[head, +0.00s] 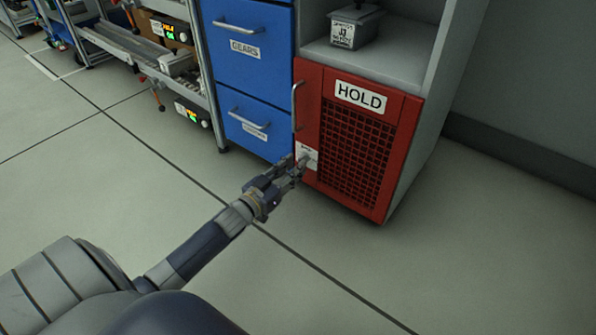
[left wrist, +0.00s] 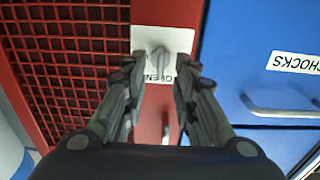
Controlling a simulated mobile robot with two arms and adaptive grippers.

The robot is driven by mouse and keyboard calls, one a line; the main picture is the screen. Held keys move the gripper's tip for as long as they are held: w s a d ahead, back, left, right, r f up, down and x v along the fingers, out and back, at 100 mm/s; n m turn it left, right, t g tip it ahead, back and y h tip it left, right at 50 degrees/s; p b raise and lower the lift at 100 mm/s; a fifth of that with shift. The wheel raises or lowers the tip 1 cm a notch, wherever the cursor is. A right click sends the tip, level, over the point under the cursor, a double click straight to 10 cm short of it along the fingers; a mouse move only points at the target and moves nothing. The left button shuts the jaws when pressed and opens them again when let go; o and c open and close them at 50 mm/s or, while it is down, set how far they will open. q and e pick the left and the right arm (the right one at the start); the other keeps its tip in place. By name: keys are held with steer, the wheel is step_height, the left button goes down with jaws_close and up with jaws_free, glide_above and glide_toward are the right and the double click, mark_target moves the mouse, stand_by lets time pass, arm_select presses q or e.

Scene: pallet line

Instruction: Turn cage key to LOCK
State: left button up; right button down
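The red cage (head: 362,143) bears a HOLD sign and a dark mesh front. On its left side is a white key plate (head: 312,151), partly hidden behind my gripper. In the left wrist view the plate (left wrist: 180,40) appears upside down, with lettering that seems to read OPEN, partly covered by the grey key (left wrist: 158,60). My left gripper (head: 298,168) is at the plate. In the left wrist view its two fingers (left wrist: 160,72) are apart, one on each side of the key, with visible gaps. I see no contact with the key. My right gripper is not in view.
A bar handle (head: 295,105) stands out from the cage door above the plate. Blue drawers (head: 246,50) with handles adjoin at the left. A grey box (head: 355,25) sits on the shelf above. The floor in front is clear.

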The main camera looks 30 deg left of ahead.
arm_select(q)
steer(key=shift+w+b, duration=0.55)
steer(key=shift+w, duration=0.8)
steer(key=shift+c, duration=0.3)
jaws_close()
